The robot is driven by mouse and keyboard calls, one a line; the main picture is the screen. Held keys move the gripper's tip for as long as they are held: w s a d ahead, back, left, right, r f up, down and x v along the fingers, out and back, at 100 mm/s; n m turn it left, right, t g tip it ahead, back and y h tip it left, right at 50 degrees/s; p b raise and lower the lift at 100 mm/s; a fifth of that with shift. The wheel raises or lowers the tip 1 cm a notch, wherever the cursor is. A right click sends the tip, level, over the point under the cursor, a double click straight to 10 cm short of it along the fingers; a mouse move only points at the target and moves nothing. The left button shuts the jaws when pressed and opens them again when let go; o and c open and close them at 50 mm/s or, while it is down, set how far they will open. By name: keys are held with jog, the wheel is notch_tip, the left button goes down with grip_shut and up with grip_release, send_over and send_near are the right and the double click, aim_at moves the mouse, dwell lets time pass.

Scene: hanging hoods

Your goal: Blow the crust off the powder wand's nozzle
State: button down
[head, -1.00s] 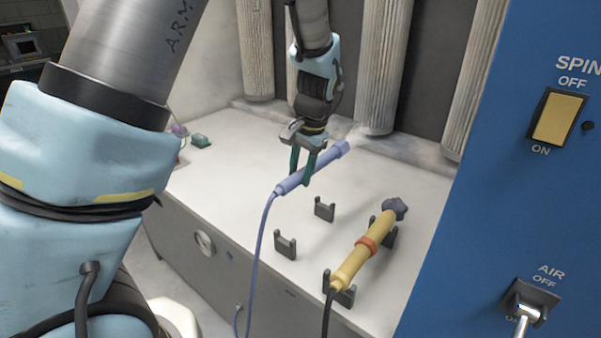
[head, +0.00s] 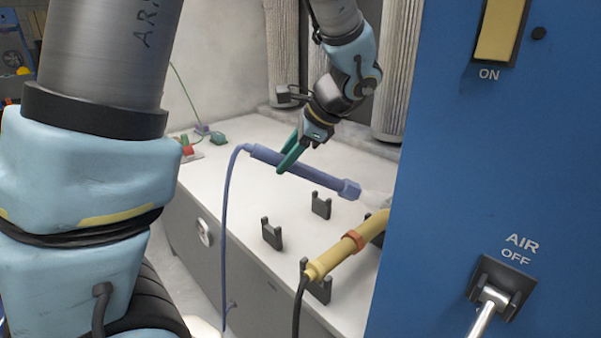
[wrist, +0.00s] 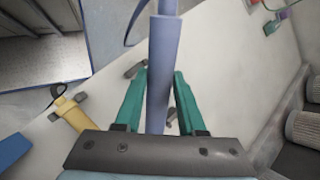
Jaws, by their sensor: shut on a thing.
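My gripper (head: 286,166) is shut on a blue-violet wand (head: 315,178), held above the table. Its hose leaves the left end. Its right end tilts down toward the yellow wand (head: 343,250), with a faint whitish plume off the tip. The yellow wand has an orange band and rests in a dark cradle (head: 319,289); its nozzle end is hidden behind the blue panel. In the wrist view the violet wand (wrist: 158,75) lies between both fingers, and the yellow wand (wrist: 74,115) shows at left, its nozzle end out of sight.
The blue panel (head: 440,180) stands close at right, with an AIR lever (head: 490,298) tilted down away from OFF and a yellow rocker switch (head: 497,30) above. Two empty cradle posts (head: 320,205) (head: 272,233) stand on the white table (head: 240,190). Ribbed columns (head: 400,60) stand behind.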

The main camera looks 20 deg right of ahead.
aim_at(309, 167)
jog(key=shift+s+d+f+b, duration=0.1)
jog(key=shift+d+f+b, duration=0.3)
jog(key=shift+d, duration=0.45)
jog(key=shift+s+d+f+b, duration=0.15)
jog(key=shift+d+f, duration=0.35)
jog(key=shift+d, duration=0.3)
jog(key=shift+w+d+f+b, duration=0.1)
jog(key=shift+d+f+b, duration=0.3)
jog(key=shift+d, duration=0.45)
jog(key=s+a+r+p, duration=0.3)
jog(key=a+r+p, duration=0.1)
jog(key=a+r, duration=0.2)
jog(key=shift+s+a+p, duration=0.3)
jog(key=shift+s+a, duration=0.1)
jog(key=shift+a, duration=0.15)
jog(key=shift+f, duration=0.15)
